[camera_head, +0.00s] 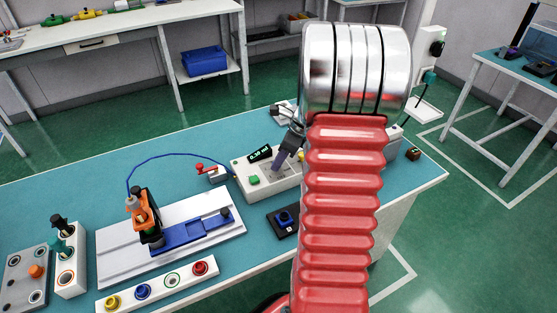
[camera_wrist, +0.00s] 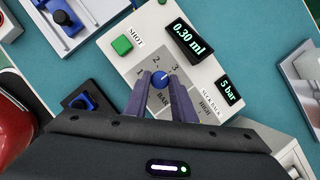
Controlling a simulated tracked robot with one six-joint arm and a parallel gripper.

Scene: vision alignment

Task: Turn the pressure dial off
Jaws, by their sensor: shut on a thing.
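The dispenser controller (camera_head: 240,180) is a pale box on the blue-green bench, partly hidden behind my arm in the head view. In the wrist view its face (camera_wrist: 150,48) shows a green SHOT button (camera_wrist: 122,45), a display (camera_wrist: 188,40) reading 0.30 ml and a smaller one (camera_wrist: 228,91) reading 5 bar. The blue dial (camera_wrist: 160,79) has a white pointer and marks 1, 2, 3 around it, with BAR printed below. My gripper (camera_wrist: 161,84) has its two purple fingers closed on the dial's sides. The fingers also show in the head view (camera_head: 281,160).
A blue knob on a black base (camera_head: 286,219) stands just in front of the controller. Left are a red-handled valve (camera_head: 213,173), a white fixture plate (camera_head: 115,262) with an orange-topped dispenser (camera_head: 145,215), and a strip of coloured buttons (camera_head: 160,287). Bare bench lies behind the fixture.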

